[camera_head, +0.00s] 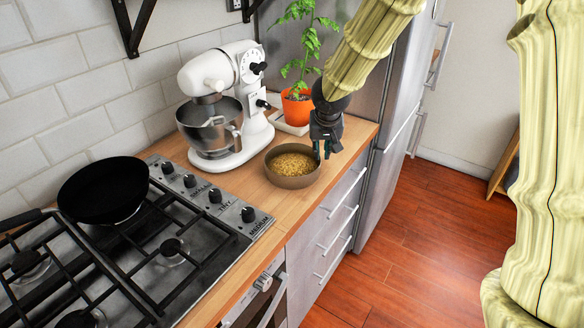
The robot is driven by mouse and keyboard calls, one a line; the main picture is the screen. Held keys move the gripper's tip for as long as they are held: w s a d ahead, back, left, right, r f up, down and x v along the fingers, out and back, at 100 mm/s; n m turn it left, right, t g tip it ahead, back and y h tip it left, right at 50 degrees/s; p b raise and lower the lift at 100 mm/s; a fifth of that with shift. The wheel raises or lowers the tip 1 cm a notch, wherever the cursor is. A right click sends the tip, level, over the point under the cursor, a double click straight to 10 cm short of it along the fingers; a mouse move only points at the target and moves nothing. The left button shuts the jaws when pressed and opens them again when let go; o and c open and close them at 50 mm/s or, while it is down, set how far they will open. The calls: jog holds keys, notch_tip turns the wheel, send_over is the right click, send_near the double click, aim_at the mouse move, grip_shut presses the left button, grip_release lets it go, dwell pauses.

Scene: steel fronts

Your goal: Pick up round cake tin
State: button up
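The round cake tin (290,182) is a shallow brown-grey round tin with golden, grainy contents. It stands upright on the wooden counter, to the right of the hob and in front of the mixer. My gripper (322,154) points down at the tin's right rim, with its dark teal fingers overlapping the rim in the picture. I cannot tell whether the fingers touch the tin or how far apart they are. A small part of the right rim is hidden behind the gripper.
A white stand mixer (252,130) with a steel bowl (207,125) stands behind the tin. A potted plant (296,108) is at the back right, close behind my gripper. A black pan (104,190) sits on the gas hob (170,255). The counter ends just right of the tin.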

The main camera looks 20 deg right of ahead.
jog(key=shift+w+f, duration=0.1)
jog(key=shift+f, duration=0.6)
jog(key=shift+p+x, duration=0.35)
jog(key=shift+x, duration=1.9)
jog(key=shift+a, duration=0.1)
jog(key=shift+c, duration=0.5)
grip_shut()
jog(key=shift+r, duration=0.1)
